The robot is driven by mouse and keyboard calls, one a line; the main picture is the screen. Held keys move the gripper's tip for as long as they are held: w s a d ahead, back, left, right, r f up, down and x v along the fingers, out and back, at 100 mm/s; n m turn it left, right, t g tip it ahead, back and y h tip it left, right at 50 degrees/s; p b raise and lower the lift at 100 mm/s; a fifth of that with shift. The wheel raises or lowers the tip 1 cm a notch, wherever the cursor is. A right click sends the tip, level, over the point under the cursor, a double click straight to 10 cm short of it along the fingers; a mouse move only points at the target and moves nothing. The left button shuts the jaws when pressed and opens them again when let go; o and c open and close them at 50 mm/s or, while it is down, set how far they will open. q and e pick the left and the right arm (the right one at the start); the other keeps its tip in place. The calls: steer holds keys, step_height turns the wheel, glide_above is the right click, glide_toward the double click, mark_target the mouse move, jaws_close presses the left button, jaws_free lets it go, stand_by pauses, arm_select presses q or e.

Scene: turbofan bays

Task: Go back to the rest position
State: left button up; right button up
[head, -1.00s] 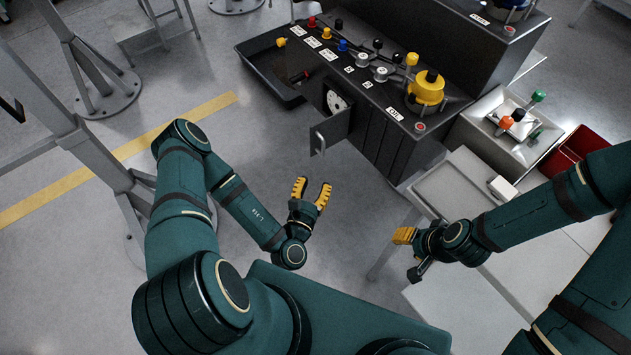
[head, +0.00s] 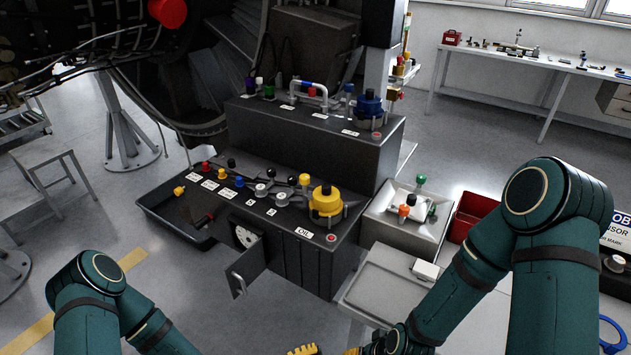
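My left arm comes in from the lower left. Only a yellow fingertip of my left gripper (head: 303,350) shows at the bottom edge, and the rest is cut off. My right arm reaches down from the right, and a sliver of yellow on my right gripper (head: 352,352) shows at the bottom edge beside the left one. Neither gripper's opening can be made out. No held object shows at either gripper.
A black stepped bench (head: 290,262) with coloured knobs and a yellow cap (head: 326,201) stands ahead, its small door (head: 246,271) open. A black tray (head: 160,214) is at its left. A light table (head: 385,285), grey bin (head: 430,243) and red bin (head: 470,213) are at right.

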arm_select(q)
steer(key=s+f+m+g+y+b, duration=0.1)
steer(key=s+f+m+g+y, duration=0.3)
steer(key=s+m+g, duration=0.6)
steer(key=a+f+m+g+y+b, duration=0.1)
steer(key=a+f+m+y, duration=0.4)
steer(key=a+f+y, duration=0.15)
steer(key=w+a+m+t+y, duration=0.2)
steer(key=w+t, duration=0.1)
steer(key=w, duration=0.3)
steer(key=w+a+m+t+y+b, duration=0.1)
steer(key=w+a+m+t+y, duration=0.1)
steer(key=w+t, duration=0.2)
steer(key=w, duration=0.2)
steer(key=shift+w+f, duration=0.25)
steer(key=shift+w, duration=0.05)
steer(key=shift+a, duration=0.1)
stand_by(1.2)
